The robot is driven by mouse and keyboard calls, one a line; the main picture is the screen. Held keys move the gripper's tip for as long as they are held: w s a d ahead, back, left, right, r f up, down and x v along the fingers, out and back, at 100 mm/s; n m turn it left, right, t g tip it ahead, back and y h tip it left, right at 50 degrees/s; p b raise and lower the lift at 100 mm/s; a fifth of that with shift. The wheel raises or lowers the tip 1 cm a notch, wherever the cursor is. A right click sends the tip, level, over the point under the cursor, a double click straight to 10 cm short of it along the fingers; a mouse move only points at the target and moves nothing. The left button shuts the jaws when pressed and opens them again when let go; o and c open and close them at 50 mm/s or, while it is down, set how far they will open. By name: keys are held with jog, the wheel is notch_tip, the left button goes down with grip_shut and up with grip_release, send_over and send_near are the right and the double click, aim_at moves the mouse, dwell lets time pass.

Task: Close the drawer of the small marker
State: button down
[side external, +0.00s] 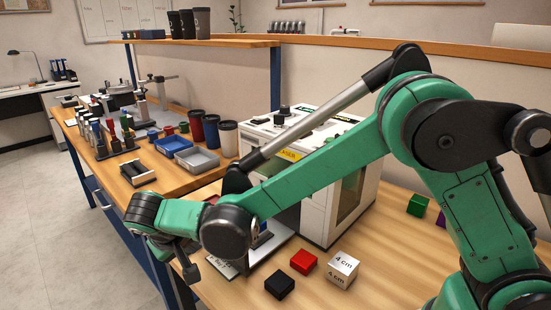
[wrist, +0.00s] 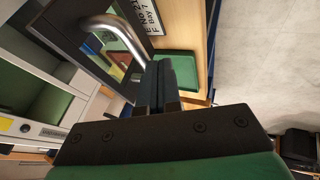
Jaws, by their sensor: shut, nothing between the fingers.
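The small marker (side external: 318,205) is a white machine with a yellow laser label, standing on the wooden bench in the side view. Its drawer (side external: 268,250) sticks out at the front, low down, largely hidden by my green arm. In the wrist view the drawer shows a dark front (wrist: 66,22) with a bent metal handle (wrist: 122,36), and small coloured pieces show beside it. My gripper (wrist: 166,66) is shut and empty, its fingertips close to the handle's end; I cannot tell if they touch.
A black block (side external: 279,285), a red block (side external: 303,261) and a white 4 cm cube (side external: 341,268) stand on the bench right of the drawer. A Bay 7 sign (side external: 222,266) lies by the bench edge.

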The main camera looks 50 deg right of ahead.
jog(key=d, duration=1.5)
jog(key=shift+d, duration=0.3)
jog(key=a, duration=0.4)
jog(key=shift+r, duration=0.35)
jog(key=v, duration=1)
jog(key=s+d+f+t+y, duration=0.2)
jog(key=s+d+y, duration=0.3)
jog(key=s, duration=0.3)
jog(key=shift+s+d+f+n+t, duration=0.15)
jog(key=shift+s+d+n+t, duration=0.25)
jog(key=shift+d+t, duration=0.15)
